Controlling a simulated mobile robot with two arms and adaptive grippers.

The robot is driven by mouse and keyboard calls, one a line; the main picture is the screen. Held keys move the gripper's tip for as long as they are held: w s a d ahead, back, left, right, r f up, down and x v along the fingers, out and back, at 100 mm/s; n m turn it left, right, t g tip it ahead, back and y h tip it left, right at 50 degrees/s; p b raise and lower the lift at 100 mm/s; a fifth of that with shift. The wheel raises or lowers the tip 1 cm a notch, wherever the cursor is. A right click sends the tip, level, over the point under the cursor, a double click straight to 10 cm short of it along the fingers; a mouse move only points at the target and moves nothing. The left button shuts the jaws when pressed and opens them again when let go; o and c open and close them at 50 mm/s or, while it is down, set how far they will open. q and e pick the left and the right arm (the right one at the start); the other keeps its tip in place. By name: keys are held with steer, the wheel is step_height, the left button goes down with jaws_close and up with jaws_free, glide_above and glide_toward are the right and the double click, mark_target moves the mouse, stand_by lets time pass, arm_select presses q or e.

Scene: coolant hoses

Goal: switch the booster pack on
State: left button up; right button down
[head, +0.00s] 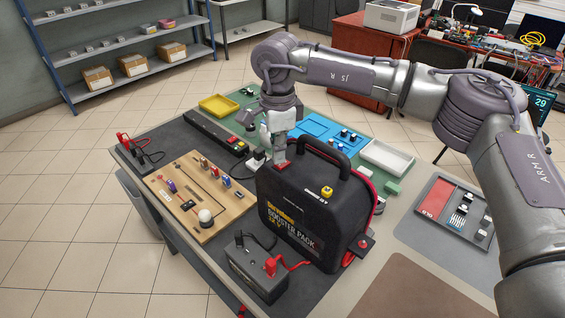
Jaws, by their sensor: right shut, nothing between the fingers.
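The booster pack (300,215) is a large black case with a carry handle and "BOOSTER PACK 12 V" on its front. It stands upright on the dark mat of the workbench. My right gripper (281,158) points down over the pack's back left top corner, shut and empty. Its tips are at or just above a small red part (282,167) there, which looks like a switch; contact and switch position cannot be told. A yellow knob (327,192) sits on the pack's top right front. My left gripper is out of view.
A small dark battery box (257,272) with red and black leads stands in front of the pack. A wooden board (188,215) with parts lies to the left, beside a black power strip (215,131). A white tray (387,158) and a grey tray (453,212) lie to the right.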

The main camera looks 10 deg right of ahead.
mark_target(279, 165)
steer(key=shift+f+b, duration=0.6)
steer(key=shift+f, duration=0.3)
steer(key=shift+s, duration=0.1)
stand_by(0.3)
steer(key=shift+r+p, duration=0.55)
steer(key=shift+r, duration=0.3)
steer(key=shift+r+p, duration=1.45)
steer(key=shift+r, duration=1.25)
